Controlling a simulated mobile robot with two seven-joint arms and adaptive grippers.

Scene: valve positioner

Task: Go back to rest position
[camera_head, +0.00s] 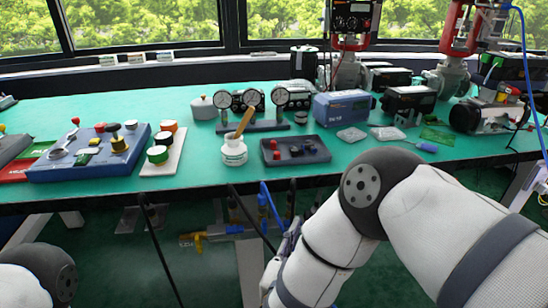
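My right arm (345,230) comes in from the right, bends at a dark round joint and points down in front of the bench. My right gripper (289,240) seems to be the small grey part beside the forearm, below the bench top's front edge. It is mostly hidden by the arm, so its fingers cannot be made out. Of my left arm only a white link and a dark joint (45,272) show at the bottom left corner. My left gripper is out of the picture.
The green bench top (200,183) carries a blue control box (90,152), a white jar (234,150) with a brush, a dark tray (295,152), gauges (250,98), a blue-grey device (342,107) and red valves (462,35). Cables hang before the bench.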

